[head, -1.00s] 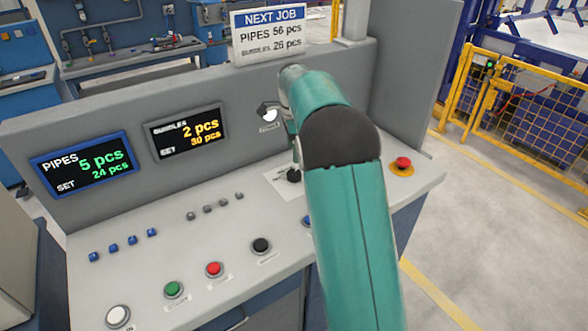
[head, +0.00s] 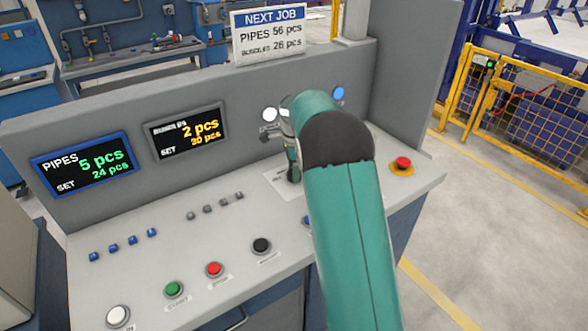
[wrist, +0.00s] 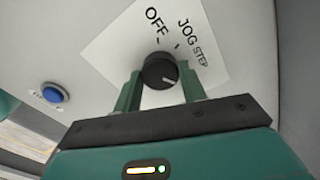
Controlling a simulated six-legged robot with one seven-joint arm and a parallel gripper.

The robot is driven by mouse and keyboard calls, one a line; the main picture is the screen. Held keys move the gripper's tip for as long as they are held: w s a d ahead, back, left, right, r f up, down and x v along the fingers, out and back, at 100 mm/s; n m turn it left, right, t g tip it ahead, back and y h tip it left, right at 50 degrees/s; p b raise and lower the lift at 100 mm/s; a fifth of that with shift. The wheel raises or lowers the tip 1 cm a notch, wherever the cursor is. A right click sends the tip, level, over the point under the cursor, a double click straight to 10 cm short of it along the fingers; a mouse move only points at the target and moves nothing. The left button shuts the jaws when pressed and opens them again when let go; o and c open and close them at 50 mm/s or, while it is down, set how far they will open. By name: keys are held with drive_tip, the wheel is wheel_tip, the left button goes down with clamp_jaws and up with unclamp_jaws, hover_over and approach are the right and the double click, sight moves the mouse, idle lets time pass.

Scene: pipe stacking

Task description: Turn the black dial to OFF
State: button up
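The black dial (wrist: 160,73) sits on a white plate (wrist: 112,43) printed OFF, JOG and STEP in the wrist view. Its white mark is on the lower right of the knob, away from the word OFF. My gripper (wrist: 160,69) is open, with one teal finger on each side of the dial. A small gap seems to show at each side; contact is hard to tell. In the head view, the arm and fingers hide most of the dial, and part of the white plate (head: 279,183) shows.
A blue button (wrist: 55,93) lies left of the plate in the wrist view. A red emergency button (head: 403,163) stands on the right of the console. Green (head: 174,289), red (head: 214,270) and black (head: 262,246) buttons line the front. The upright panel (head: 90,125) rises behind.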

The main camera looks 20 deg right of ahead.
drive_tip(key=shift+c, duration=1.1)
drive_tip(key=n, duration=1.1)
drive_tip(key=shift+n, duration=0.4)
drive_tip(key=n, duration=1.2)
